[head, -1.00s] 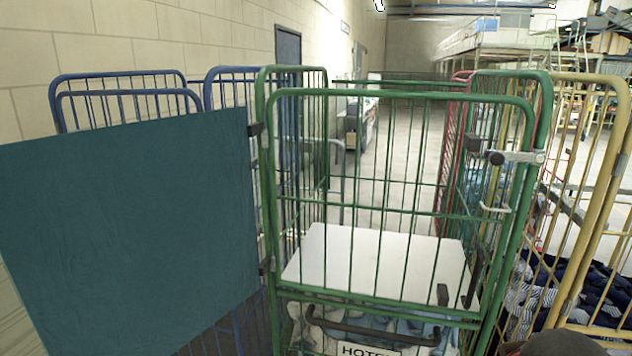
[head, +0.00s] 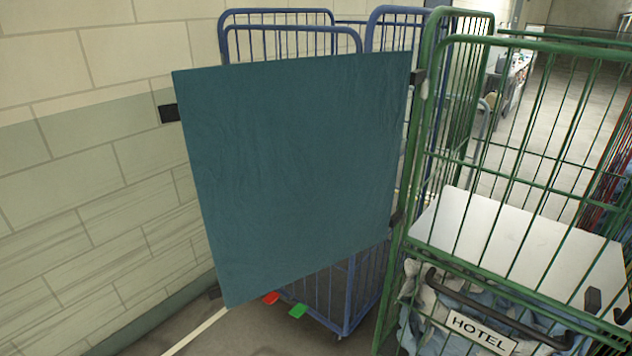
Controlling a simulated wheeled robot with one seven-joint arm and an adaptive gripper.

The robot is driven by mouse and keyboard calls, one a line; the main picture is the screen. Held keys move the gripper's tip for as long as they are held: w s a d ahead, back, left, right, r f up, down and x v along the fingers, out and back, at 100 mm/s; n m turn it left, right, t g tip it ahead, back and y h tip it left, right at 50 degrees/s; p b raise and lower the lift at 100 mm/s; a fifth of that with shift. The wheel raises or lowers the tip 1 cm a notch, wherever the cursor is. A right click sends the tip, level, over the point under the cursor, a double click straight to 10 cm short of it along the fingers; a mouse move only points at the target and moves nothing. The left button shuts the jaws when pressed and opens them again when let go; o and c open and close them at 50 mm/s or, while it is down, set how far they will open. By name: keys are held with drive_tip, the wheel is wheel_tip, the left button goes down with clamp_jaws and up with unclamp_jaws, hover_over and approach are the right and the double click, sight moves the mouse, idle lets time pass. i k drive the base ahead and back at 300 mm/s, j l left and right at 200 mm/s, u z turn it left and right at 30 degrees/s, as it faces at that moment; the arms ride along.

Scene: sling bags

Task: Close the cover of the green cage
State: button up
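The green cage (head: 428,150) stands at the right of the head view, with upright wire bars and a "HOTEL" label (head: 481,332) low on its front. Its cover (head: 300,170) is a flat dark teal panel. The panel swings out to the left from the cage's left front post, so the front is not covered by it. Dark fittings join it to the post. A white board (head: 480,225) and pale blue and white cloth (head: 425,300) show inside the cage. My gripper is not in view.
A blue cage (head: 290,22) stands behind the cover. A block wall (head: 90,180) runs along the left, with some floor between it and the cover. Red (head: 271,298) and green (head: 298,311) tabs show below the cover.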

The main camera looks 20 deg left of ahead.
sight(294, 162)
drive_tip(key=j+z, duration=0.1)
drive_tip(key=j, duration=0.4)
drive_tip(key=j+z, duration=0.15)
drive_tip(key=j, duration=0.35)
drive_tip(key=j+z, duration=0.1)
drive_tip(key=j, duration=0.35)
drive_tip(key=k+j+z, duration=0.15)
drive_tip(key=j, duration=0.35)
drive_tip(key=j+z, duration=0.1)
drive_tip(key=j, duration=0.4)
drive_tip(key=k+j+z, duration=0.15)
drive_tip(key=j, duration=0.3)
drive_tip(key=k+j+z, duration=0.1)
drive_tip(key=j, duration=0.35)
drive_tip(key=k+j+z, duration=0.1)
drive_tip(key=j, duration=0.35)
